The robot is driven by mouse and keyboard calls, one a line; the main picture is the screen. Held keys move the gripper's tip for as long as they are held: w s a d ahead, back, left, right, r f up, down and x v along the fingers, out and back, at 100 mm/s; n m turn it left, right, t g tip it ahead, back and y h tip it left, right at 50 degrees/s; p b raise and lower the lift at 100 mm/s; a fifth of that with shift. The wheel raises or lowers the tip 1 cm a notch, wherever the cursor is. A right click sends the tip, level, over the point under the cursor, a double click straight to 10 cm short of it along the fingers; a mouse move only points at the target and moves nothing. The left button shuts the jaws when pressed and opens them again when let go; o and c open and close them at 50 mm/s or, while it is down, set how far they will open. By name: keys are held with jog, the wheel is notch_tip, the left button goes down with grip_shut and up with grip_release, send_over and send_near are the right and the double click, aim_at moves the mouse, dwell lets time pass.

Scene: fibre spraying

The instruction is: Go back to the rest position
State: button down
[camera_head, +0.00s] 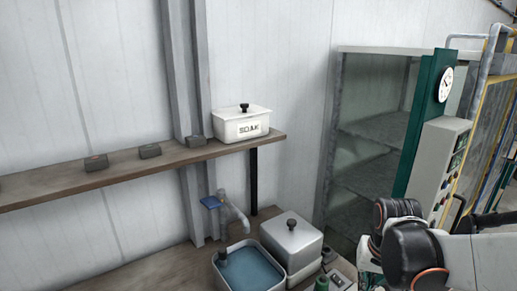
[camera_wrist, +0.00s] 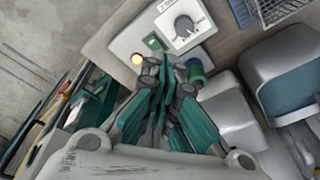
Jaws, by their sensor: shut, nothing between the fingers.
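My gripper (camera_wrist: 163,72) is in the wrist view, its dark and green fingers drawn together with nothing between them. The fingertips appear over or near a pale control panel (camera_wrist: 170,42) with a lit orange button (camera_wrist: 137,59), a green switch (camera_wrist: 154,42) and a dial (camera_wrist: 185,25). I cannot tell how far the tips are from it. In the head view my arm enters at the lower right; the fingers cannot be made out there.
A water basin (camera_head: 218,269) and a lidded metal box (camera_head: 291,241) stand on the bench left of my arm. A shelf (camera_head: 100,179) above carries a white SOAK box (camera_head: 241,125) and several dark blocks. A glass-fronted cabinet (camera_head: 337,140) and a tall control cabinet (camera_head: 437,165) stand behind.

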jog(key=s+a+r+n+t+b, duration=0.3)
jog(key=s+a, duration=0.4)
jog(key=s, duration=0.3)
jog(key=shift+a+r+n+t+y+b, duration=0.35)
jog(key=shift+r+t, duration=0.55)
jog(key=shift+r, duration=0.35)
